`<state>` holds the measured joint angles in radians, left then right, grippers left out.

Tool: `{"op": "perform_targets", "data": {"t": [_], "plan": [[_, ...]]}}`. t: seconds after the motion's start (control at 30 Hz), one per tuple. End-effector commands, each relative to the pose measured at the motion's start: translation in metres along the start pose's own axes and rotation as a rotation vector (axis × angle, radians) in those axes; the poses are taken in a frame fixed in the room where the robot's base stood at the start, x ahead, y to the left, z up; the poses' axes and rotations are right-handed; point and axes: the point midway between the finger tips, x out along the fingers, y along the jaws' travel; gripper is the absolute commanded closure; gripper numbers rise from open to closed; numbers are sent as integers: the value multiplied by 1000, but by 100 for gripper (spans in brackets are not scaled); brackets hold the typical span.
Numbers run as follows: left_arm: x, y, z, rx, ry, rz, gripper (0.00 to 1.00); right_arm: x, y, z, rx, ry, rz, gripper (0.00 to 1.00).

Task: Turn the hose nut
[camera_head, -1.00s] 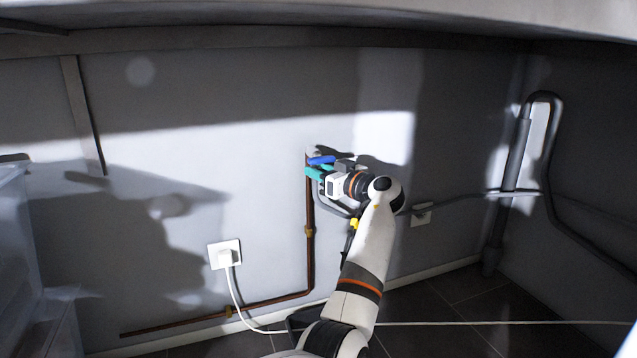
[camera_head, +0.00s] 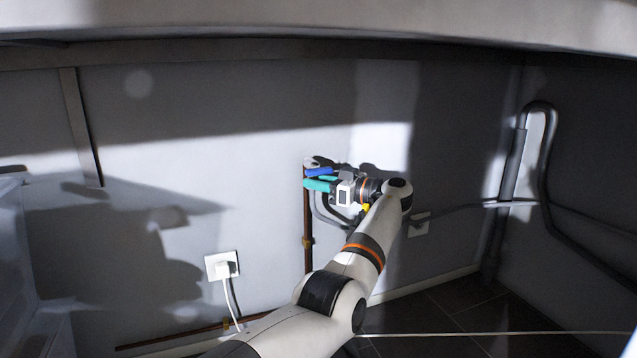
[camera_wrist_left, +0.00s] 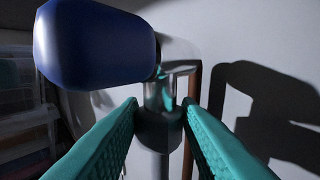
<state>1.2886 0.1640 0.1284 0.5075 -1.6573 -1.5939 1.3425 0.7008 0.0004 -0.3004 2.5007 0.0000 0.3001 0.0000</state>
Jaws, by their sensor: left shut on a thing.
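The hose nut (camera_wrist_left: 158,130) is a dark grey collar below the shiny metal tap body (camera_wrist_left: 160,94) in the left wrist view. A grey hose (camera_wrist_left: 160,166) runs down from it. My left gripper (camera_wrist_left: 158,118) has one teal finger on each side of the nut and is shut on it. The tap's blue handle (camera_wrist_left: 95,45) fills the upper left there, close above the left finger. In the head view, the left gripper (camera_head: 318,185) reaches the tap from the right, just under the blue handle (camera_head: 319,172). The nut is hidden there. My right gripper is out of view.
A copper pipe (camera_head: 308,230) runs down the wall below the tap. A socket with a white plug (camera_head: 222,266) is at lower left, another socket (camera_head: 419,225) right of my wrist. A thick grey drain pipe (camera_head: 510,175) stands at right. A counter edge overhangs above.

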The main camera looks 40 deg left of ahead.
Motion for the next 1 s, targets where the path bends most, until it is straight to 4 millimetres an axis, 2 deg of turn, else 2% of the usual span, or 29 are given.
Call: {"op": "perform_targets", "data": {"t": [0.33, 0.37, 0.5, 0.8, 0.87, 1.0], "plan": [[1, 0, 0, -1, 3, 2, 93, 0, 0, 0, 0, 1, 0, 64], [1, 0, 0, -1, 3, 2, 68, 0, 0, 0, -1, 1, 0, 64], [1, 0, 0, -1, 2, 2, 48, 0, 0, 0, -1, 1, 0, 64], [-2, 0, 1, 0, 1, 0, 48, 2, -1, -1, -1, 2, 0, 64], [-7, 0, 2, 0, 2, 0, 48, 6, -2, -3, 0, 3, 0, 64], [-29, 0, 5, 2, 1, -2, 48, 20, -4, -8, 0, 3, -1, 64]]}}
